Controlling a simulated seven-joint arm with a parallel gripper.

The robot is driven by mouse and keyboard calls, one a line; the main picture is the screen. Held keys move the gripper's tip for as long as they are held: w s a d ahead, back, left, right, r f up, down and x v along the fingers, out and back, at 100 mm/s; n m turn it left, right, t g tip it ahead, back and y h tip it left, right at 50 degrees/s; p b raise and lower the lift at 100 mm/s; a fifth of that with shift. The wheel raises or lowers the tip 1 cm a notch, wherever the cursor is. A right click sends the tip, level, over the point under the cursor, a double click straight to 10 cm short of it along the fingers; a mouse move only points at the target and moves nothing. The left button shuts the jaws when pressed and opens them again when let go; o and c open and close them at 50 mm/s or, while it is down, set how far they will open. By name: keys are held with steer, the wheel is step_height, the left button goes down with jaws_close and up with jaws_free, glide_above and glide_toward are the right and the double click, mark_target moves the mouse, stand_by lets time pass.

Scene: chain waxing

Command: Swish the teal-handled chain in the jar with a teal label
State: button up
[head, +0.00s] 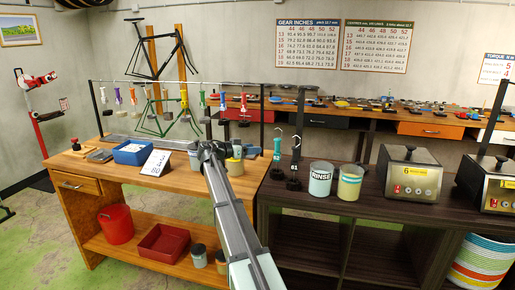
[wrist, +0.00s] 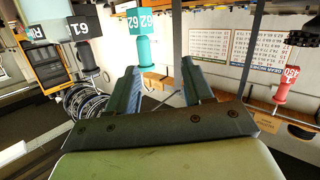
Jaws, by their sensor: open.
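The teal-handled chain (head: 277,145) hangs upright at the left end of the dark bench, beside a black-handled one (head: 295,152). In the wrist view, which is upside down, its teal handle (wrist: 145,48) shows ahead, beyond the fingers and apart from them. I cannot tell for certain which jar has the teal label.
Two wax heaters (head: 409,175) stand on the dark bench right of the jars. A rack of coloured handles (head: 184,96) stands over the wooden bench, with a blue tray (head: 134,153) and a white card (head: 157,163) in front. A red handle (wrist: 287,85) hangs right in the wrist view.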

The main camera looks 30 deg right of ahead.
mark_target(277, 152)
steer(key=shift+s+d+f+m+g+h, duration=0.1)
steer(key=shift+s+d+m+g, duration=0.2)
steer(key=shift+d, duration=1.7)
steer(key=shift+s+d+r+m+g+h, duration=0.15)
steer(key=shift+s+d+m, duration=0.25)
steer(key=shift+d, duration=1.55)
steer(key=shift+s+d+f+m+g+h, duration=0.15)
steer(key=shift+s+d+m+g, duration=0.2)
steer(key=shift+d, duration=1.65)
steer(key=shift+w, duration=0.1)
steer(key=shift+c, duration=0.3)
jaws_close()
steer(key=shift+r, duration=3.05)
